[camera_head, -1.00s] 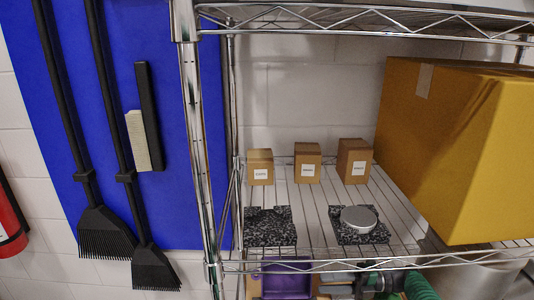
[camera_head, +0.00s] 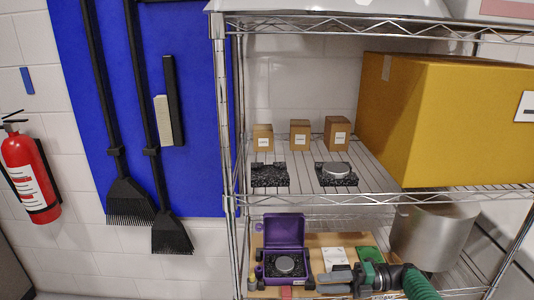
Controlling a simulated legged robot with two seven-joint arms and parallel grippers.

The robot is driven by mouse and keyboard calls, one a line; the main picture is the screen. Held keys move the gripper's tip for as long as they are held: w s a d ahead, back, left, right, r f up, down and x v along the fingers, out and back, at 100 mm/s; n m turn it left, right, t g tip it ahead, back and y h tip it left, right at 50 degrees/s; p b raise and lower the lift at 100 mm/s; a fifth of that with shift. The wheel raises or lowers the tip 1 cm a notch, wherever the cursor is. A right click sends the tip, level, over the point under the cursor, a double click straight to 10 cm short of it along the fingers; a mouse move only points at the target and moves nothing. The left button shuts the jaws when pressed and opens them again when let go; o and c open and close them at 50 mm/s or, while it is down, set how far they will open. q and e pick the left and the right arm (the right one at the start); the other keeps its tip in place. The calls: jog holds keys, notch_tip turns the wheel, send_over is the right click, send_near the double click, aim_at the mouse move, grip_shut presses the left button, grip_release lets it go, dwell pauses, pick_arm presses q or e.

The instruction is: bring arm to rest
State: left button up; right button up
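My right gripper (camera_head: 338,281) shows at the bottom of the head view, over the lower shelf, just right of an open purple case (camera_head: 285,231). Its grey fingers point left; I cannot tell whether they are apart or closed, and no held object is clear. The green ribbed sleeve (camera_head: 420,285) behind it is on my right arm. A round silver disc (camera_head: 285,264) lies in the case. Another silver disc (camera_head: 336,169) rests on a black speckled fixture (camera_head: 329,180) on the upper shelf. My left gripper is not in view.
A second speckled fixture (camera_head: 269,179) is left of the first, with small boxes (camera_head: 299,134) behind. A large yellow box (camera_head: 430,120) fills the right. A metal pot (camera_head: 432,238) stands below it. The shelf post (camera_head: 225,130) and front rail (camera_head: 380,198) are obstacles.

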jog(key=s+a+n+g+h+p, duration=0.1)
jog(key=s+a+n+h+p, duration=0.2)
jog(key=a+n+h, duration=0.35)
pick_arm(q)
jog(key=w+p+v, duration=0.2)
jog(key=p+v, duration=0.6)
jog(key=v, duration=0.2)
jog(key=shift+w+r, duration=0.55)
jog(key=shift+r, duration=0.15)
pick_arm(e)
jog(key=s+d+r+n+t+h, duration=0.1)
jog(key=s+d+r+n+h, duration=0.1)
jog(key=s+n, duration=0.5)
jog(key=s+d+r+n+t+h, duration=0.1)
jog(key=s+d+n+h, duration=0.3)
jog(key=s+n, duration=0.4)
jog(key=s+d+r+n+t+h, duration=0.2)
jog(key=s+n+h, duration=0.3)
jog(key=n, duration=0.8)
jog(key=s+d+r, duration=0.1)
jog(key=s, duration=0.2)
jog(key=shift+s+r+n, duration=0.15)
jog(key=shift+r+n, duration=0.2)
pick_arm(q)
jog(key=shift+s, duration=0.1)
